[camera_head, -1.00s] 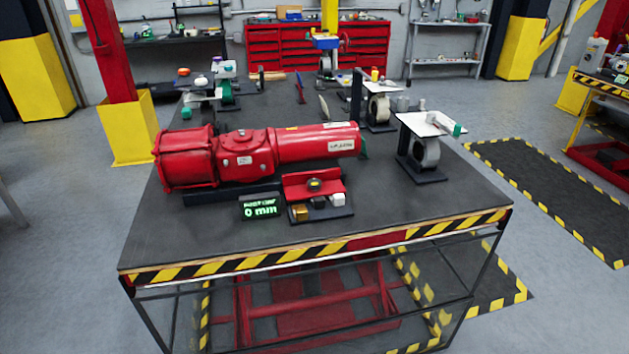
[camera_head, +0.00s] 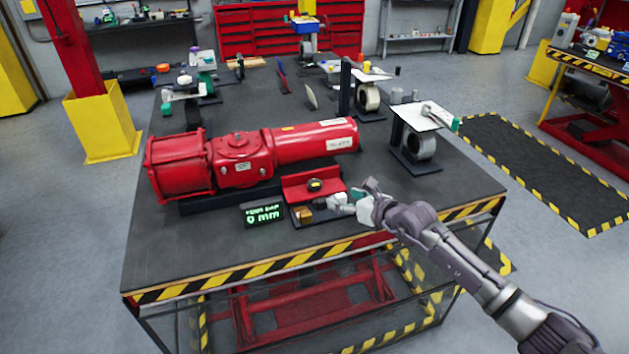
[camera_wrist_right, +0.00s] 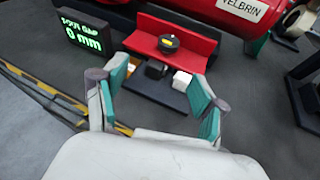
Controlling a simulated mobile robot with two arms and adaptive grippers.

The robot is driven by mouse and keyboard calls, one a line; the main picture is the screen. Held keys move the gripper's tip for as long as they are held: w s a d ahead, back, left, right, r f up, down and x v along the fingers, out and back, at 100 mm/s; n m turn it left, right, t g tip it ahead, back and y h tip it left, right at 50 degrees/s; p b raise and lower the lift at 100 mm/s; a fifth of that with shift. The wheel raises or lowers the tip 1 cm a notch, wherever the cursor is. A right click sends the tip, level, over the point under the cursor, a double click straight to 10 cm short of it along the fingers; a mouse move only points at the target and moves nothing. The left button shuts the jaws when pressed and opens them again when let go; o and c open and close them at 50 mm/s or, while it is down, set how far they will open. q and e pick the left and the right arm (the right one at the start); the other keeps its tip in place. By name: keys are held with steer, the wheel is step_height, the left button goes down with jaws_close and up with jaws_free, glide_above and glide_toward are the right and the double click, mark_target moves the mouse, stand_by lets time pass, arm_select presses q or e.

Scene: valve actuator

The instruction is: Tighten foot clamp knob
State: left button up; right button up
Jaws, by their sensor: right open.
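A black round knob-like piece with a yellow mark (camera_head: 315,185) sits on a red angled bracket (camera_head: 298,193). The bracket rests on a dark base plate with a small brass block (camera_head: 302,214). My right gripper (camera_head: 350,200) is over the right part of this plate, open and empty. In the right wrist view the knob (camera_wrist_right: 168,43) shows ahead of the two spread teal-padded fingers (camera_wrist_right: 161,90), apart from them. A white block (camera_wrist_right: 182,80) and a dark part lie in front of the bracket, between the fingers in that view. My left gripper is out of view.
A large red actuator (camera_head: 250,160) lies behind the bracket. A small display (camera_head: 264,215) left of it reads 0 mm. A stand with a wheel and white plate (camera_head: 420,145) is at the right. The table's front right is clear apart from my arm.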

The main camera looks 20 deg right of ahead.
glide_toward(317, 184)
steer(key=shift+w+a+n+h+p, duration=0.3)
steer(key=shift+w+a+n+p, duration=0.1)
steer(key=shift+w, duration=0.1)
steer(key=b+x, duration=0.1)
steer(key=x, duration=0.2)
steer(key=b+x, duration=0.1)
steer(key=x, duration=0.3)
steer(key=shift+s+f, duration=0.1)
steer(key=shift+f, duration=0.15)
steer(key=shift+w+a+f+b, duration=0.15)
steer(key=shift+w+b, duration=0.25)
steer(key=shift+w, duration=0.2)
steer(key=shift+c, duration=0.2)
